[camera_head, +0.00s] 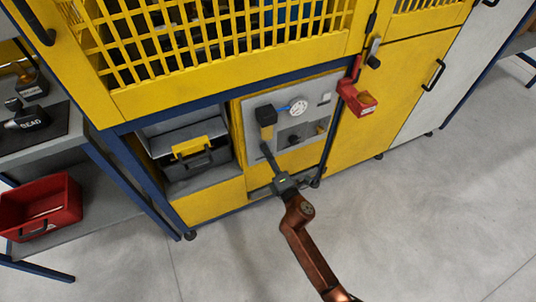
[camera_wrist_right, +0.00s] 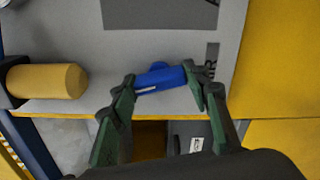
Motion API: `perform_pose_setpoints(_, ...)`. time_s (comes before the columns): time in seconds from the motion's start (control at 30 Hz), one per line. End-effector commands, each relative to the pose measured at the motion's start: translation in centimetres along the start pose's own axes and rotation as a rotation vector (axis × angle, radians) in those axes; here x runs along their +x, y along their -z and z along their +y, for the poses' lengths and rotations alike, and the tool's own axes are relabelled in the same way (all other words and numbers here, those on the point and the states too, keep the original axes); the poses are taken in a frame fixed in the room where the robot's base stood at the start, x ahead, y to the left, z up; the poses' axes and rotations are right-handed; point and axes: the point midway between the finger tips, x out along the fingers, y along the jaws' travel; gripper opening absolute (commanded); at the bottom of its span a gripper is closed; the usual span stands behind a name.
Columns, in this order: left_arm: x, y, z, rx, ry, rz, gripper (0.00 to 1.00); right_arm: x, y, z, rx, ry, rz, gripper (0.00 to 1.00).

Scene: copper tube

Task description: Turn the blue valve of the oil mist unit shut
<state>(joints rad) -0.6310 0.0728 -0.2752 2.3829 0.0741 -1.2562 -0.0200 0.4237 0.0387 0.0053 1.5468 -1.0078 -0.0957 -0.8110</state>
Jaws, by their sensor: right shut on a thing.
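The oil mist unit is a grey panel (camera_head: 318,93) set in the yellow cabinet, with a round white gauge and a black-topped yellow cylinder. My right gripper (camera_head: 264,147) reaches up to it from below, at the foot of the cylinder. In the right wrist view, the blue valve (camera_wrist_right: 160,77) lies between the fingertips of my right gripper (camera_wrist_right: 163,80), which is shut on it. The handle lies roughly crosswise there, slightly tilted. In the head view I cannot make out the valve behind the gripper. My left gripper is not in view.
The yellow cylinder (camera_wrist_right: 47,81) is left of the fingers in the wrist view. A grey toolbox (camera_head: 190,147) sits in the open bay at left. A red bin (camera_head: 40,207) is farther left. Floor in front is clear.

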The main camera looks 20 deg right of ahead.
Motion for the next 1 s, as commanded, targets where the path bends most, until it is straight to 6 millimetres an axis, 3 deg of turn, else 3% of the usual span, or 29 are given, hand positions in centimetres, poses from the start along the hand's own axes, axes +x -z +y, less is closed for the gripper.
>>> perform_pose_setpoints(0.4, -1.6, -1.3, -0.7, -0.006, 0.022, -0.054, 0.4, 0.0, -0.1, -0.1, 0.235, 0.002, -0.002, 0.19)
perform_pose_setpoints(1.0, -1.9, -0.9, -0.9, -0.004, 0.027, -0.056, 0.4, 0.0, -0.1, -0.2, 0.287, 0.003, -0.002, 0.19)
